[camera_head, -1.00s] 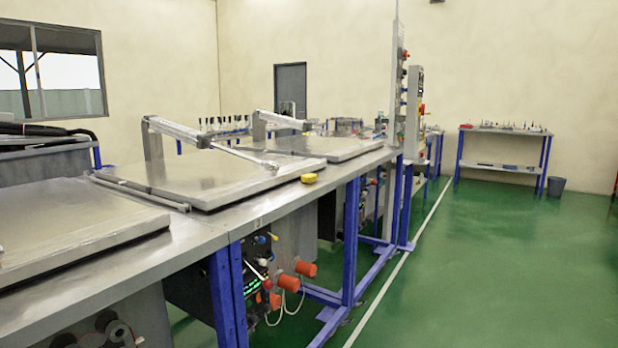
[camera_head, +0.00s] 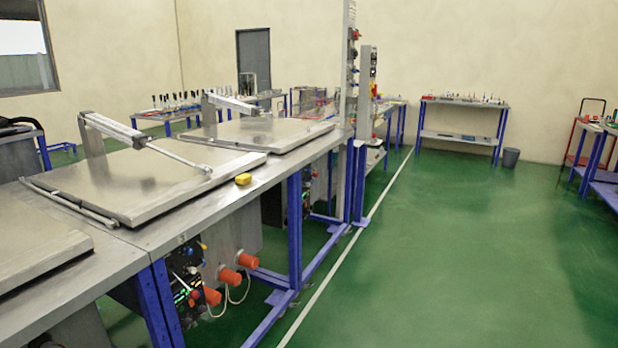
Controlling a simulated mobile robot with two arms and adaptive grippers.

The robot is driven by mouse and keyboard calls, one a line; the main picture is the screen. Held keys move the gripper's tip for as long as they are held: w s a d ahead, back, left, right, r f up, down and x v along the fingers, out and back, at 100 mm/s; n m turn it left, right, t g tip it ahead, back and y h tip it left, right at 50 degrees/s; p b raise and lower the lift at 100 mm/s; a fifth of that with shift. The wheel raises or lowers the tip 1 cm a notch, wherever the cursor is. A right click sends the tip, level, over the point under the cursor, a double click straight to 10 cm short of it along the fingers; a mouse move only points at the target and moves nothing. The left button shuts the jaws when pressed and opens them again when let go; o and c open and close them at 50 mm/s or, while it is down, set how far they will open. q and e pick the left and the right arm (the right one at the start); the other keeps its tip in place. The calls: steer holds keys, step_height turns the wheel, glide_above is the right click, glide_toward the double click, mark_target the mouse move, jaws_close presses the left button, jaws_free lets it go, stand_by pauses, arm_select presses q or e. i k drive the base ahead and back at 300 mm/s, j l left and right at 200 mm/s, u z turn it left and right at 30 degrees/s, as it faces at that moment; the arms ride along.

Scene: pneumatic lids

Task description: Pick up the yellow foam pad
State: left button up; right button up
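The yellow foam pad (camera_head: 243,179) is a small yellow block. Neither of my grippers shows in the head view.
The long bench has several flat lids and blue legs (camera_head: 295,230); orange plugs (camera_head: 230,276) stick out below its front edge. A post (camera_head: 349,90) with controls rises at its far end. Open green floor (camera_head: 440,260) lies to the right. A blue shelf table (camera_head: 460,135) and a bin (camera_head: 510,157) stand at the back.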

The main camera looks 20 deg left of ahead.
mark_target(245, 179)
steer(key=i+l+z, duration=0.4)
steer(key=l, duration=0.15)
steer(key=i+l+z, duration=0.25)
steer(key=l+z, duration=0.15)
steer(key=i+l+z, duration=0.4)
steer(key=i+l+u, duration=0.15)
steer(key=i, duration=0.4)
steer(key=i+l+u, duration=0.15)
steer(key=i, duration=0.35)
steer(key=i+j+u, duration=0.2)
steer(key=i+u, duration=0.3)
steer(key=i+l+u, duration=0.1)
steer(key=i+u, duration=0.4)
steer(key=i, duration=0.2)
steer(key=i+l+u, duration=0.25)
steer(key=i+u, duration=0.25)
steer(key=i, duration=0.1)
